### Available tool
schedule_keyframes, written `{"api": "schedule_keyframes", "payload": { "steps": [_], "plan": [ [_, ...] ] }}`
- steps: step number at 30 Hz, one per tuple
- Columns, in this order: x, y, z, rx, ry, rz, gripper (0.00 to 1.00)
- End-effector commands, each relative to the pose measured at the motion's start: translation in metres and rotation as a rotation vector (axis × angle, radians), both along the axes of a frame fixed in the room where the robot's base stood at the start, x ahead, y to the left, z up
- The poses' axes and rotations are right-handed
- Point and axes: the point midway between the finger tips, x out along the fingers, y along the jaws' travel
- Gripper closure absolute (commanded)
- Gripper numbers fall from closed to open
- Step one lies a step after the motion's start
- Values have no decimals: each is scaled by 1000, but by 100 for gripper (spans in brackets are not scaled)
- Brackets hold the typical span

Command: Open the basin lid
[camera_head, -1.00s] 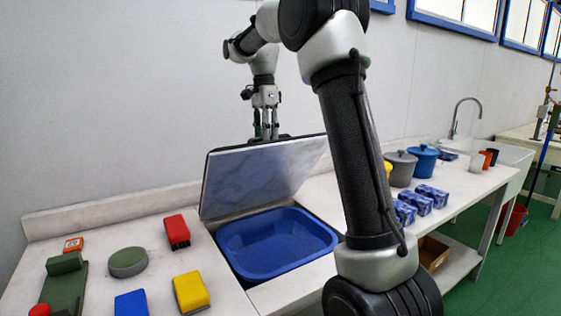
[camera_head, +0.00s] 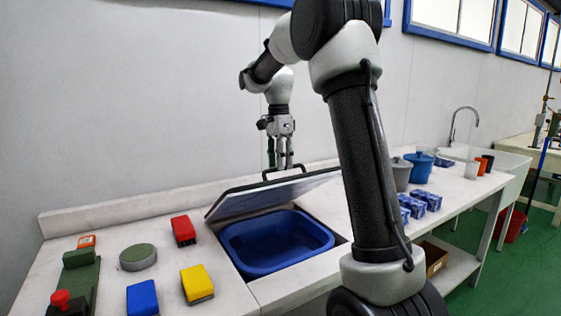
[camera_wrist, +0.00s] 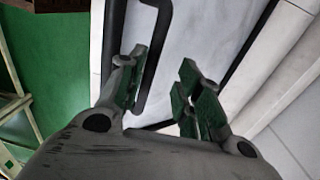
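The basin lid (camera_head: 270,194) is a pale marbled panel with a dark edge. It stands tilted partly open over the blue basin (camera_head: 275,245), hinged side hidden. Its black bar handle (camera_head: 283,171) stands up near the back edge; it also shows in the wrist view (camera_wrist: 152,60). My gripper (camera_head: 281,165) points down just above the handle. In the wrist view my gripper (camera_wrist: 160,85) has its green-padded fingers apart, with the handle bar close beside the left finger and a gap to the right one. I cannot tell whether the left finger touches the bar.
Red (camera_head: 183,230), yellow (camera_head: 196,283) and blue (camera_head: 142,298) blocks and a round green-grey piece (camera_head: 138,257) lie left of the basin. Blue boxes (camera_head: 425,197) and lidded pots (camera_head: 419,167) stand at right, beyond my arm. A wall runs behind the counter.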

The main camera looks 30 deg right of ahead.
Motion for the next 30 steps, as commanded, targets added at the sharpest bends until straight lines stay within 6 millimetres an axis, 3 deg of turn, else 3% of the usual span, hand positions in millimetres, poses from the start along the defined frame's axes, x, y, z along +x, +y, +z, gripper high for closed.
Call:
{"api": "schedule_keyframes", "payload": {
  "steps": [30],
  "plan": [
    [33, 1, 68, 0, -2, 0, 67]
  ]
}}
